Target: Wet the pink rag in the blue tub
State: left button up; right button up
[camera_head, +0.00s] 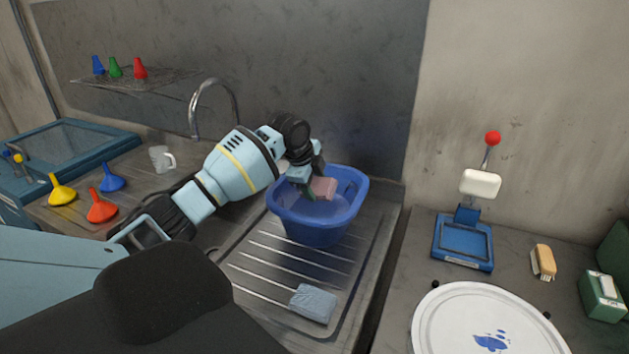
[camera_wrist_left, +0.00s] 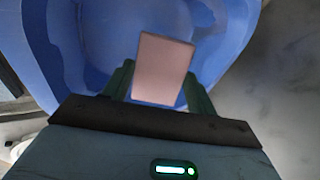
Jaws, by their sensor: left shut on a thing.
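The blue tub (camera_head: 318,227) stands on the ribbed drainboard beside the sink tap. Its inside fills much of the left wrist view (camera_wrist_left: 225,45). The pink rag (camera_head: 323,188) is a small folded block over the tub's opening. In the left wrist view the rag (camera_wrist_left: 163,68) sits between two green fingers. My left gripper (camera_head: 311,191) is shut on the rag, reaching in over the tub's left rim. I cannot tell whether the rag touches any water. My right gripper is not in view.
A grey-blue folded cloth (camera_head: 313,303) lies on the drainboard in front of the tub. A curved tap (camera_head: 213,82) rises behind my left arm. A white round lid (camera_head: 487,322) lies at the right front.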

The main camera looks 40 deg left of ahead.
aim_at(315, 187)
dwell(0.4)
pick_arm(q)
jog(key=shift+r, duration=3.85)
jog(key=shift+r, duration=0.1)
notch_tip(315, 187, up, 4)
jog(key=shift+f, duration=0.15)
jog(key=shift+d, duration=0.1)
dwell(0.4)
